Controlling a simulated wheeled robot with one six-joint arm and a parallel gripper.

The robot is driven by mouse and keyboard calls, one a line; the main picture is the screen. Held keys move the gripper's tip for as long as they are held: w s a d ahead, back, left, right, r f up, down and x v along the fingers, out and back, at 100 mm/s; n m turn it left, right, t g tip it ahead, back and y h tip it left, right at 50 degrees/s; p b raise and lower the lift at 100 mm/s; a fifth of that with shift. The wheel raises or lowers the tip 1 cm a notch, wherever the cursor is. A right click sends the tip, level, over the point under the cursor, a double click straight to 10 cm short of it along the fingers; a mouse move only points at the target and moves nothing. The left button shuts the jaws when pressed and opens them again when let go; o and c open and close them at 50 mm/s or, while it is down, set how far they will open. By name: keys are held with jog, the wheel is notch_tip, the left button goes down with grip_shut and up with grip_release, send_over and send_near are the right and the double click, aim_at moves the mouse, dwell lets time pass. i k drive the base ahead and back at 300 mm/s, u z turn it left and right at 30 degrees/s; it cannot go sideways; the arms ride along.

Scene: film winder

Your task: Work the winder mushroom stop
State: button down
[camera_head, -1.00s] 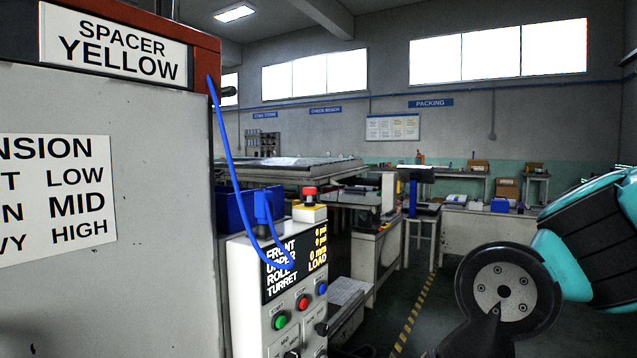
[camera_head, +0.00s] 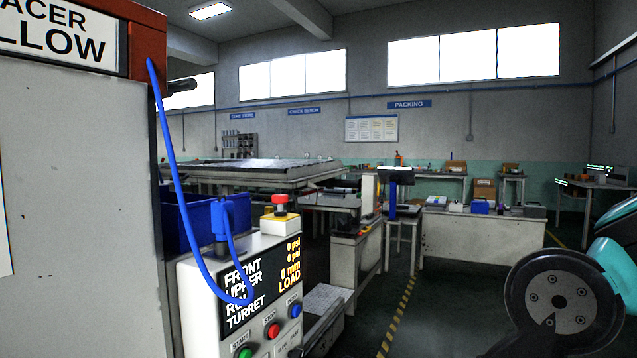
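The red mushroom stop (camera_head: 280,202) sits on a yellow and pale box on top of the winder's control panel (camera_head: 250,300), left of centre. The panel has a black display reading FRONT, UPPER, ROLL, TURRET and LOAD. Below it are a green start button (camera_head: 243,352), a red stop button (camera_head: 273,330) and a blue button (camera_head: 295,310). A blue cable with a blue handle (camera_head: 224,220) hangs in front of the panel's left side. Part of my arm shows at the lower right, well apart from the panel. My gripper is out of view.
A tall grey cabinet (camera_head: 75,200) with a red top fills the left side. A blue bin (camera_head: 185,222) stands behind the panel. Benches (camera_head: 470,240) stand at the back. The floor (camera_head: 420,310) right of the yellow-black stripe is open.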

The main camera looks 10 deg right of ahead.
aim_at(280, 199)
jog(key=z, duration=0.1)
jog(key=i, duration=1.2)
jog(key=u, duration=0.75)
